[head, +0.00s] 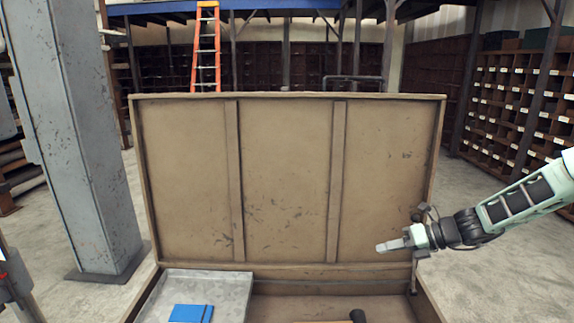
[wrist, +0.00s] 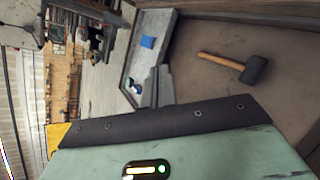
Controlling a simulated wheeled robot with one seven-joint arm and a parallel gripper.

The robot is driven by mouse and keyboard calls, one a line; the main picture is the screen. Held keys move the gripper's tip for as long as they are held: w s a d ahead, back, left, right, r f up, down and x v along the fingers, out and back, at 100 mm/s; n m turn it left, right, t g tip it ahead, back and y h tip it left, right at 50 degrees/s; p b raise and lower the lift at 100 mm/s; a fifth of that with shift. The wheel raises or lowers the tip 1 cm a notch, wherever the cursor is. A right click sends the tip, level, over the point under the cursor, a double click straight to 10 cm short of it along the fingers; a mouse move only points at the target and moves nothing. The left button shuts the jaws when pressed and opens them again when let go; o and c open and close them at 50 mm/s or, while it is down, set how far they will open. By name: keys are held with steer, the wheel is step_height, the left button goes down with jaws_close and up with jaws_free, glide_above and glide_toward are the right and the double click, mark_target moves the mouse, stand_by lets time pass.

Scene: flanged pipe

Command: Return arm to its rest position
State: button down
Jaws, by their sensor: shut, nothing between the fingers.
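My gripper (head: 389,245) is at the right in the head view, in front of the raised lid of a wooden chest (head: 285,180). My arm reaches in from the right edge. The fingers are together with nothing held between them. In the wrist view my gripper (wrist: 157,84) points over the chest's inside, apart from the things in it.
A grey metal tray (head: 236,285) with a blue item (head: 191,313) lies at the chest's left. A mallet (wrist: 232,65) lies on the chest floor. A grey steel column (head: 75,130) stands left. An orange ladder (head: 206,50) and shelves are behind.

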steer(key=s+a+r+n+g+h, duration=0.3)
steer(key=s+a+n, duration=0.5)
steer(key=s+n, duration=0.3)
steer(key=s+a+r+n+g+h, duration=0.3)
steer(key=s+a+r+n, duration=0.1)
steer(key=s+a+n, duration=0.55)
steer(key=s+d+r+n+h, duration=0.2)
steer(key=s+n, duration=0.7)
steer(key=s+d+r+n+t+h, duration=0.1)
steer(key=s+d+n+h, duration=0.1)
steer(key=s+n, duration=0.7)
steer(key=shift+s+d+r+n+t+h+b, duration=0.3)
steer(key=shift+d+r+n+h+b, duration=0.1)
steer(key=shift+d+n, duration=0.15)
steer(key=shift+w, duration=0.1)
